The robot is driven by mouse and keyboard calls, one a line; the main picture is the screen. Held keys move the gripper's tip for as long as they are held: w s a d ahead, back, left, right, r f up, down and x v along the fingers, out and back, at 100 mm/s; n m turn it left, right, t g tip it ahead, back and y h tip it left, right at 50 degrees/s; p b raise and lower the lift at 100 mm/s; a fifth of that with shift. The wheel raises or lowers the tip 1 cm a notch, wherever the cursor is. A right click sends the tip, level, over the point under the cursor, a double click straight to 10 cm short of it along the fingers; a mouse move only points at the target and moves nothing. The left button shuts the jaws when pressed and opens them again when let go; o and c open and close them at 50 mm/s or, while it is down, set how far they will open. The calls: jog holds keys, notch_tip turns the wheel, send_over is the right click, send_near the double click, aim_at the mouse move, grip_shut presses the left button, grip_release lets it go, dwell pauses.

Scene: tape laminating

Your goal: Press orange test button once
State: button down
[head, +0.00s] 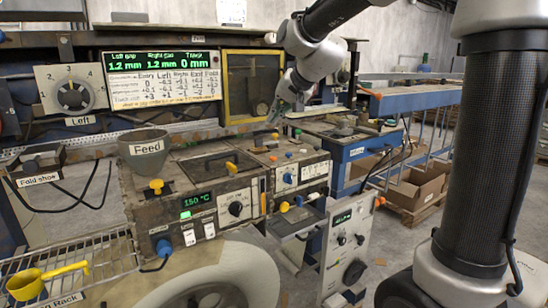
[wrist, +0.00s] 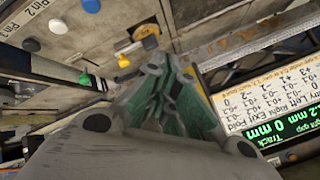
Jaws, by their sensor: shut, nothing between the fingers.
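The fingertips are above and apart from both. Labels there are too small to read, so I cannot tell which is the test button. An orange-yellow round knob (wrist: 149,42) shows beyond the fingers in the wrist view.
A grey Feed hopper (head: 147,150) stands at the left of the machine. The display board (head: 163,75) and a yellow-framed panel (head: 253,84) stand behind. A grey control box (head: 348,240) stands at the right. A wire rack (head: 75,272) holds a yellow scoop (head: 45,280).

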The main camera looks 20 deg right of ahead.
aim_at(273, 158)
jog(key=shift+f, duration=0.1)
jog(key=shift+f, duration=4.35)
jog(key=shift+f, duration=0.4)
jog(key=shift+f, duration=0.55)
jog(key=shift+r, duration=1)
jog(key=shift+r, duration=0.1)
